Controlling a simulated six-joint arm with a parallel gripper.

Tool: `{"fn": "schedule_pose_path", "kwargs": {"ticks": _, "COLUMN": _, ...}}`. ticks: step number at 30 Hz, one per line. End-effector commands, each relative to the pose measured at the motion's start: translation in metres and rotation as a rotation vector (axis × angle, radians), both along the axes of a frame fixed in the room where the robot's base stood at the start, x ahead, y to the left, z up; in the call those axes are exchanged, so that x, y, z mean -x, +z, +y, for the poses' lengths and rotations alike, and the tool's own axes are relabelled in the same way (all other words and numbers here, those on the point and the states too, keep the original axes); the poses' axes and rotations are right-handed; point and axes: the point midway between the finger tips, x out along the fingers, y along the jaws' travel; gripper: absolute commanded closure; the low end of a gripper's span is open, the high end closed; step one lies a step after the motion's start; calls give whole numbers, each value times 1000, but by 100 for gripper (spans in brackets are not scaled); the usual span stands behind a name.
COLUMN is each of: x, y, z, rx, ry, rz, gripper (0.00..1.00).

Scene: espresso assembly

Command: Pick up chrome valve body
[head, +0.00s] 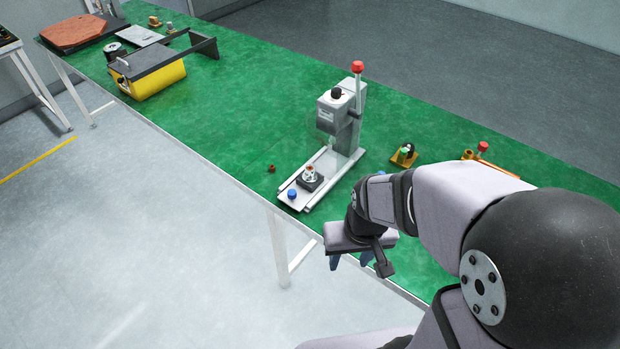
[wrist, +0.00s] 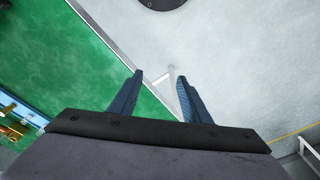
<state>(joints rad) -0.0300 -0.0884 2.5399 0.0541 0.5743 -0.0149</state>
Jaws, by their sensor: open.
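A small silver part (head: 311,171) with a reddish-brown top, apparently the chrome valve body, sits in a black holder (head: 311,184) on the base plate of the lever press. My gripper (head: 350,262) is right of and nearer than the press, around the table's front edge. Its two blue fingers, also seen in the wrist view (wrist: 160,76), are apart with nothing between them. The silver part does not show clearly in the wrist view.
The grey press (head: 340,118) with a red-knobbed lever stands behind the holder. A blue knob (head: 292,194) is on its base plate. A small brown part (head: 271,168) lies to the left. Orange fixtures (head: 404,158) stand to the right.

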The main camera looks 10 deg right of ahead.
Motion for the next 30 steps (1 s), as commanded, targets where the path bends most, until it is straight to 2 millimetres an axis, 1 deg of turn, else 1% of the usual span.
{"fn": "schedule_pose_path", "kwargs": {"ticks": 1, "x": -15, "y": -15, "z": 7, "rx": -12, "ry": 1, "rz": -44, "gripper": 56}}
{"fn": "schedule_pose_path", "kwargs": {"ticks": 2, "x": -26, "y": -21, "z": 12, "rx": -21, "ry": -2, "rz": -79, "gripper": 56}}
{"fn": "schedule_pose_path", "kwargs": {"ticks": 3, "x": -43, "y": -28, "z": 18, "rx": -33, "ry": -8, "rz": -132, "gripper": 56}}
{"fn": "schedule_pose_path", "kwargs": {"ticks": 5, "x": -69, "y": -39, "z": 28, "rx": -50, "ry": -16, "rz": -215, "gripper": 56}}
{"fn": "schedule_pose_path", "kwargs": {"ticks": 6, "x": -87, "y": -46, "z": 34, "rx": -60, "ry": -25, "rz": -277, "gripper": 56}}
{"fn": "schedule_pose_path", "kwargs": {"ticks": 8, "x": -115, "y": -54, "z": 42, "rx": -70, "ry": -42, "rz": -371, "gripper": 56}}
{"fn": "schedule_pose_path", "kwargs": {"ticks": 9, "x": -132, "y": -59, "z": 47, "rx": -76, "ry": -55, "rz": -434, "gripper": 56}}
{"fn": "schedule_pose_path", "kwargs": {"ticks": 12, "x": -172, "y": -67, "z": 54, "rx": -76, "ry": -93, "rz": -590, "gripper": 56}}
{"fn": "schedule_pose_path", "kwargs": {"ticks": 15, "x": -205, "y": -71, "z": 57, "rx": -61, "ry": -133, "rz": -741, "gripper": 56}}
{"fn": "schedule_pose_path", "kwargs": {"ticks": 18, "x": -231, "y": -73, "z": 57, "rx": -33, "ry": -175, "rz": -880, "gripper": 56}}
{"fn": "schedule_pose_path", "kwargs": {"ticks": 22, "x": -253, "y": -74, "z": 53, "rx": 20, "ry": -221, "rz": -1048, "gripper": 56}}
{"fn": "schedule_pose_path", "kwargs": {"ticks": 25, "x": -262, "y": -76, "z": 51, "rx": 72, "ry": -244, "rz": -1172, "gripper": 56}}
{"fn": "schedule_pose_path", "kwargs": {"ticks": 30, "x": -265, "y": -76, "z": 52, "rx": 157, "ry": -249, "rz": -1336, "gripper": 56}}
